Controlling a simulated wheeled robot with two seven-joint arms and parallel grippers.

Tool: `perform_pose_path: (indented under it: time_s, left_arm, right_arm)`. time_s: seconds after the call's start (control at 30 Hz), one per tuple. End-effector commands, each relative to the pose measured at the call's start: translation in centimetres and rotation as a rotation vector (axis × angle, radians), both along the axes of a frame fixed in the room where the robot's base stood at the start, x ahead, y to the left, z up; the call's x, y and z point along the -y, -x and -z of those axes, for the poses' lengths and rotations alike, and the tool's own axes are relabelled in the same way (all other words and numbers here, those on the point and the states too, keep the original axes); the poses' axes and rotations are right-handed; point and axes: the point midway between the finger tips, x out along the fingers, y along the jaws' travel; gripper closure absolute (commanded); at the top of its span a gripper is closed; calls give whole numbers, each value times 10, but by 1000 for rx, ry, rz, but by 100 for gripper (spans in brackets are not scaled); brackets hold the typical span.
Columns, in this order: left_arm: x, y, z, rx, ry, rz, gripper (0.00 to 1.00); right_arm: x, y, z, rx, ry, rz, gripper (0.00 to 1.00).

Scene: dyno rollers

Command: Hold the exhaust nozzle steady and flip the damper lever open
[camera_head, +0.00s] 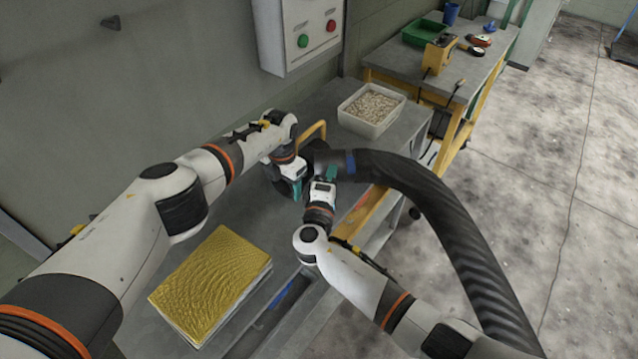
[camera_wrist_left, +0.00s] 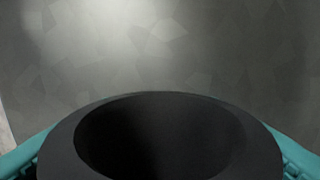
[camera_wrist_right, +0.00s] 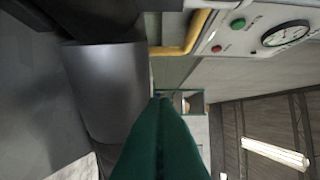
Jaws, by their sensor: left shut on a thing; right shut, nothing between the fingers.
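My left gripper (camera_head: 297,188) is shut on a dark round ring-shaped part, and in the left wrist view its teal fingers flank the dark ring (camera_wrist_left: 70,150) with a hollow centre. This looks like the exhaust nozzle's mouth. The nozzle (camera_head: 325,159) joins a thick black hose, and its grey cylinder (camera_wrist_right: 105,90) shows in the right wrist view. My right gripper (camera_head: 331,172) is shut and empty close beside the nozzle; its fingers also fill the right wrist view (camera_wrist_right: 160,100). A yellow bent bar (camera_head: 313,130) stands behind the nozzle. I cannot clearly make out the damper lever.
The black hose (camera_head: 440,205) arches right and down to the floor. A gold-topped block (camera_head: 212,280) lies on the grey bench (camera_head: 325,105). A white bin of pale pieces (camera_head: 371,123) stands at the back. A control box (camera_head: 300,35) hangs on the wall.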

Motion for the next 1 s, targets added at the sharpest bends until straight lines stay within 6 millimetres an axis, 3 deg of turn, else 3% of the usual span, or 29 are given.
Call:
perform_pose_path:
  time_s: [0.2, 1.0]
  left_arm:
    - [-1, -1, -1, 3, 1, -2, 100]
    - [0, -1, -1, 3, 1, -1, 100]
  right_arm:
    - [17, 0, -1, 1, 0, -1, 100]
    - [25, 1, 0, 1, -1, -67, 100]
